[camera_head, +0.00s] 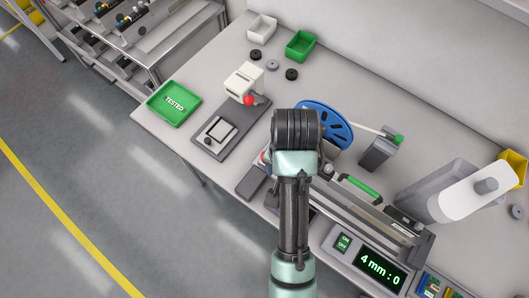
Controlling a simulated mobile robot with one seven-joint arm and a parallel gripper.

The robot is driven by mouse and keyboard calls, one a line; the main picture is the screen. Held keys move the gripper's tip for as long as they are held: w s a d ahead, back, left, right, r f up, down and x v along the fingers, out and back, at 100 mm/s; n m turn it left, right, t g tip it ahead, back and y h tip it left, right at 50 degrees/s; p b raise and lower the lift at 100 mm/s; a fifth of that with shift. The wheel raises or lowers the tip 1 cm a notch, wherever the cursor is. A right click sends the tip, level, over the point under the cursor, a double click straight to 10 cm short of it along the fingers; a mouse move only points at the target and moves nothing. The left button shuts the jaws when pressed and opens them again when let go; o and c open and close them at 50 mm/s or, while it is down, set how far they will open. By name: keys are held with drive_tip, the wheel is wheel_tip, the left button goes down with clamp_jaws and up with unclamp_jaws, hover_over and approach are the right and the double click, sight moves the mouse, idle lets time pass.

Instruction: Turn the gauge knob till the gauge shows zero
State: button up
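I cannot make out a gauge dial or a gauge knob for certain. A white block device (244,82) with a red round part (250,100) stands left of my arm; the red part may be a knob, and no gauge reading shows on it. A dark display (380,271) at the lower right reads "4 mm : 0" in green. My arm reaches up from the bottom middle, its dark wrist over the bench. My gripper is hidden under or behind the wrist, so its fingers do not show.
A grey fixture (216,137), a blue reel (334,124), a feeder with a green bar (361,187) and a grey stand (376,155) surround my wrist. A green TESTED tray (174,103) lies left. Small bins (301,46) stand behind. A grey-white machine (470,190) blocks the right.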

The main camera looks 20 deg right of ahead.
drive_tip(key=shift+g, duration=0.3)
drive_tip(key=f, duration=0.9)
drive_tip(key=s+f+p, duration=0.1)
drive_tip(key=f, duration=0.3)
drive_tip(key=shift+s+a+f, duration=0.1)
drive_tip(key=shift+a+f, duration=0.1)
drive_tip(key=shift+f, duration=0.1)
clamp_jaws()
